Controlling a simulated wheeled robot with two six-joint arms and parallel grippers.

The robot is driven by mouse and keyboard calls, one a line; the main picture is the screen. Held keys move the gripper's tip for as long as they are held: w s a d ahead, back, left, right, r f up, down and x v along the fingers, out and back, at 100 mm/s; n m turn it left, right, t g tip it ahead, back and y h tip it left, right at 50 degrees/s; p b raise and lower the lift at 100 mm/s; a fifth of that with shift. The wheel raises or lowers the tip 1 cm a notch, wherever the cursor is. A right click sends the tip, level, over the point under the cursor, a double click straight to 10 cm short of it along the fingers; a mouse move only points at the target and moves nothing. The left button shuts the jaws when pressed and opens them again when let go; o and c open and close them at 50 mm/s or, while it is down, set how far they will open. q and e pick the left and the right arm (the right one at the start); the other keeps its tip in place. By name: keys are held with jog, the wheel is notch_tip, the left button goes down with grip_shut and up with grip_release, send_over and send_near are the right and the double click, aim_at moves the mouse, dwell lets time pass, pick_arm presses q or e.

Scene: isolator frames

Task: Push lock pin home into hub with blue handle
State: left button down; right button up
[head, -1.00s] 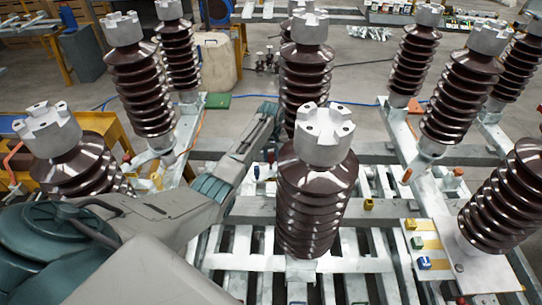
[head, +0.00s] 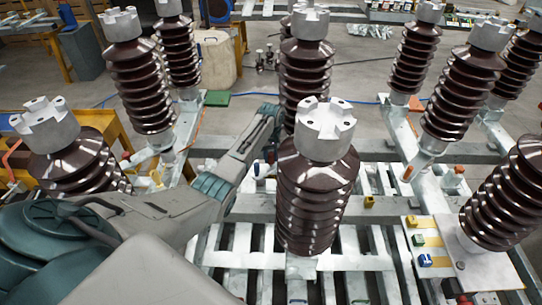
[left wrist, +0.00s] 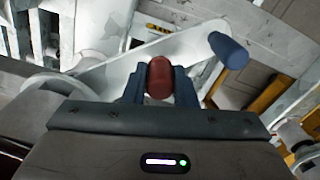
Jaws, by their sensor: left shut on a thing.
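In the left wrist view my left gripper (left wrist: 159,88) is shut on a red cylindrical knob (left wrist: 159,77), which sits upright between its two fingers. A pale lever arm (left wrist: 135,58) runs behind the fingers, and a blue handle (left wrist: 228,50) stands at its right end, apart from the fingers. I cannot tell which part is the hub, and the pin's shank and its seat are hidden behind the gripper. In the head view my left arm reaches in from the left, and its far end is largely hidden behind the central insulator (head: 316,190). My right gripper is not in view.
Tall brown ribbed insulators with grey caps, such as one at left (head: 135,85) and one at right (head: 460,95), stand close around the arm. A slatted pale frame (head: 245,250) lies below. A plate with small coloured blocks (head: 450,262) is at the right.

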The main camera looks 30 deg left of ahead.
pick_arm(q)
jog(key=shift+f+b, duration=0.6)
jog(key=shift+f, duration=0.45)
jog(key=c, duration=1.4)
grip_release()
jog(key=o, duration=0.3)
notch_tip(320, 180, up, 10)
jog(key=b, duration=0.2)
jog(key=shift+f+b, duration=0.15)
jog(key=shift+b, duration=0.25)
jog(key=shift+r, duration=0.5)
jog(key=shift+f, duration=0.1)
